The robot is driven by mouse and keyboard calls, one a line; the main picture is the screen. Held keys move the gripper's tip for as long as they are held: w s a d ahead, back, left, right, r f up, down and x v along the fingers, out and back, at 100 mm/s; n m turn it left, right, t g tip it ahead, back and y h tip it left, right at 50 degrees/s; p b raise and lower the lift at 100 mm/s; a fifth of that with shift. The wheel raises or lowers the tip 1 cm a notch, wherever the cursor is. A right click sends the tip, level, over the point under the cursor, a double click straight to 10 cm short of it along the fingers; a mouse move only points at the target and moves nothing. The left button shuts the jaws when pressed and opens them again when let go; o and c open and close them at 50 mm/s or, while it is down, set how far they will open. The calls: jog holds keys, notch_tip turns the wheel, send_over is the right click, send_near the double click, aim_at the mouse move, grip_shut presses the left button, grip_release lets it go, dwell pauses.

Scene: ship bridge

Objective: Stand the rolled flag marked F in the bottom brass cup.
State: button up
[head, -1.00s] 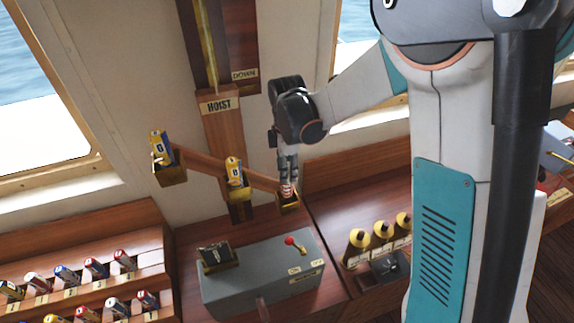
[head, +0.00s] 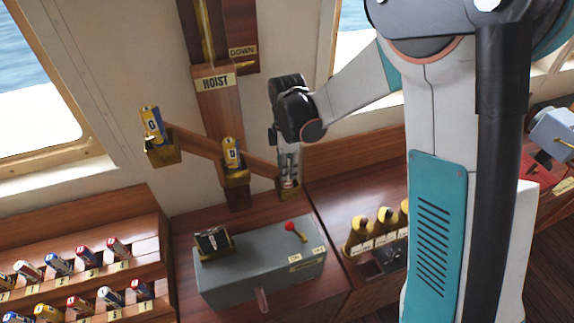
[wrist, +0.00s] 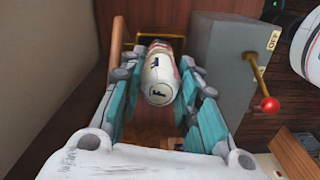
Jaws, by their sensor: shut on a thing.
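The rolled flag marked F (wrist: 160,82) is white-ended with red stripes and lies between the teal fingers of my gripper (wrist: 162,95) in the wrist view. My gripper (head: 289,172) is shut on it, over the bottom brass cup (head: 289,190) at the right end of the slanting wooden rail. The cup's rim (wrist: 148,38) also shows beyond the flag in the wrist view. The flag's lower end is at the cup opening and appears partly inside; whether it touches the bottom is hidden. The fingers are still around the flag.
The upper cup (head: 163,153) and middle cup (head: 237,174) each hold a blue-and-yellow rolled flag. Below is a grey box (head: 265,270) with a red-knobbed lever (head: 291,227). A rack of rolled flags (head: 140,252) stands at the left, yellow-topped pieces (head: 360,222) at the right.

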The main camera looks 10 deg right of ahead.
jog(key=o, duration=1.2)
notch_tip(320, 180, up, 12)
jog(key=shift+s, duration=0.1)
jog(key=s+d+f+m+t+b, duration=0.2)
jog(key=s+d+f+m+b, duration=0.1)
jog(key=s+d+m+b, duration=0.1)
jog(key=s+d+f+m+t+b, duration=0.2)
jog(key=s+d+f+m+b, duration=0.1)
jog(key=s+m+b, duration=0.4)
jog(key=s+d+f+m+t+b, duration=0.3)
jog(key=s+d+f+m+b, duration=0.1)
jog(key=s, duration=0.6)
jog(key=shift+d+f+m+b, duration=0.2)
jog(key=shift+f+m+b, duration=0.1)
jog(key=shift+m+b, duration=0.4)
jog(key=shift+d+f+m+b, duration=0.15)
jog(key=shift+f+m+b, duration=0.2)
jog(key=shift+m, duration=0.55)
